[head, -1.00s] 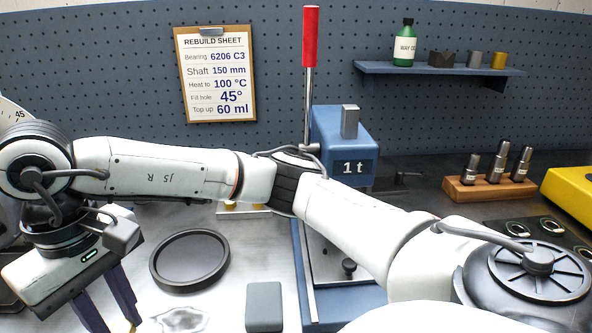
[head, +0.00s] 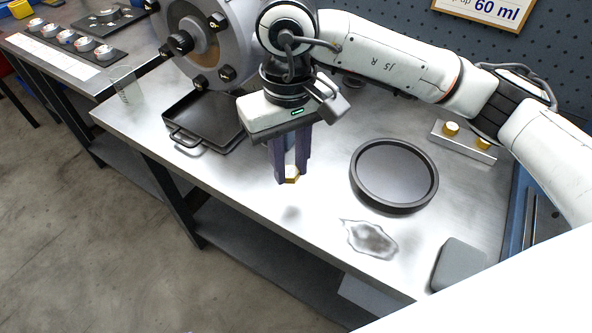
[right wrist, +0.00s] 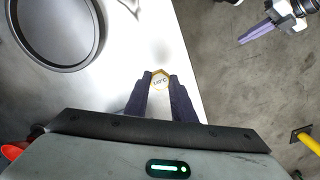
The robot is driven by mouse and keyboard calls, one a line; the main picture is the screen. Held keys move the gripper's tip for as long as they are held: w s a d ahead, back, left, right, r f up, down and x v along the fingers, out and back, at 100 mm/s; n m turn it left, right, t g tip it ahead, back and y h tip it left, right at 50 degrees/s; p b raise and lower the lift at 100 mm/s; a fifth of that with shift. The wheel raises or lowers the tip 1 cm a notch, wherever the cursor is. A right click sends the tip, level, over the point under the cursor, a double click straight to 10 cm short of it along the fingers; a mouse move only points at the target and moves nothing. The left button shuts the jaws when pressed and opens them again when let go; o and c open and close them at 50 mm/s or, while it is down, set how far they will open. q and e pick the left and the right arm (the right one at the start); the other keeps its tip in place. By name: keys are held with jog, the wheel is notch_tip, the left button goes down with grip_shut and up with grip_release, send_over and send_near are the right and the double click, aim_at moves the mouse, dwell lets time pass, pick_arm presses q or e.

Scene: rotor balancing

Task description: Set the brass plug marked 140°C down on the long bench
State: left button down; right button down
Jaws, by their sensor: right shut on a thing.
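My right gripper (head: 289,178) is shut on a brass plug (head: 292,175), hexagonal and gold. It holds the plug above the front part of the long steel bench (head: 320,232), with a faint shadow on the bench below. In the right wrist view the plug (right wrist: 160,77) sits between the fingertips (right wrist: 160,84), its pale face showing a small marking too small to read surely. My left gripper (right wrist: 256,33) appears at the upper right of the right wrist view, over the floor. Its finger gap is unclear.
A round black dish (head: 394,175) lies right of the held plug, and a black square tray (head: 204,122) lies left. A puddle (head: 370,239) and a grey block (head: 459,264) are nearer the front. A holder (head: 465,142) with two brass plugs stands behind. Bare bench surrounds the gripper.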

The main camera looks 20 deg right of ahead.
aim_at(290, 171)
notch_tip(290, 171, down, 4)
jog(key=shift+f, duration=0.25)
jog(key=shift+w+f, duration=0.1)
jog(key=shift+f+b, duration=0.35)
jog(key=shift+f, duration=0.05)
jog(key=c, duration=1.5)
grip_release()
jog(key=shift+r, duration=0.1)
pick_arm(q)
jog(key=shift+w, duration=0.25)
